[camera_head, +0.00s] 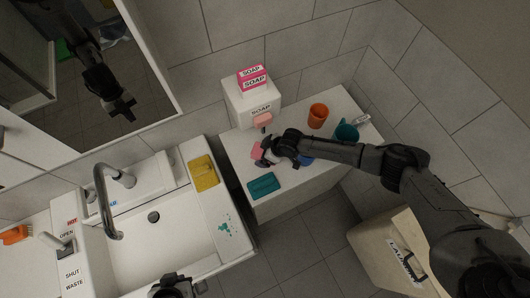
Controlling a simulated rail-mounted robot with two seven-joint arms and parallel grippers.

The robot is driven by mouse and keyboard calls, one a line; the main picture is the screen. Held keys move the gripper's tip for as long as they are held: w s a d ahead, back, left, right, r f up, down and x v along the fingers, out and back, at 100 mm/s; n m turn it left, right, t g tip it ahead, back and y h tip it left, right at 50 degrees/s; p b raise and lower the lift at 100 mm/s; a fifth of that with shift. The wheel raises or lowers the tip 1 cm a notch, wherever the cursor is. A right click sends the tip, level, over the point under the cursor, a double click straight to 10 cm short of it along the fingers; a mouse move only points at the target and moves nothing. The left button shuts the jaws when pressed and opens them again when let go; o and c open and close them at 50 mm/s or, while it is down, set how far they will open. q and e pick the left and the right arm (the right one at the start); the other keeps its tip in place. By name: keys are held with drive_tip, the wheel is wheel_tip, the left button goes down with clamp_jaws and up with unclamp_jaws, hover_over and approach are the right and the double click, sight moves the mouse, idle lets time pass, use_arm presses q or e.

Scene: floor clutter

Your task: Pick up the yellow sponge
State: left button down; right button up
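The yellow sponge (203,173) lies flat on the right part of the white sink counter, near its back right corner. My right gripper (263,153) is over the white cabinet top to the right of the sponge, apart from it. Its fingers look spread, with a pink item (257,150) beside them; I see no clear grip on it. My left gripper (176,286) shows only in part at the bottom edge, in front of the sink and well below the sponge. Whether its fingers are open or shut is not clear.
The faucet (104,198) rises left of the yellow sponge. A laundry bin (378,248) stands at right. A floor gap lies below the cabinet.

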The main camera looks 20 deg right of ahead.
sight(260, 149)
drive_tip(key=shift+c, duration=0.4)
drive_tip(key=c, duration=0.9)
drive_tip(key=shift+r, duration=0.15)
wheel_tip(260, 149, up, 4)
drive_tip(key=shift+f, duration=0.1)
drive_tip(key=s+d+r, duration=0.1)
drive_tip(key=s+r, duration=0.1)
drive_tip(key=s, duration=0.1)
drive_tip(key=s+d+r, duration=0.2)
drive_tip(key=s, duration=0.2)
drive_tip(key=s+d+r, duration=0.2)
drive_tip(key=s, duration=0.1)
drive_tip(key=shift+s+d+r, duration=0.2)
drive_tip(key=shift+d+r, duration=0.05)
drive_tip(key=shift+r, duration=0.15)
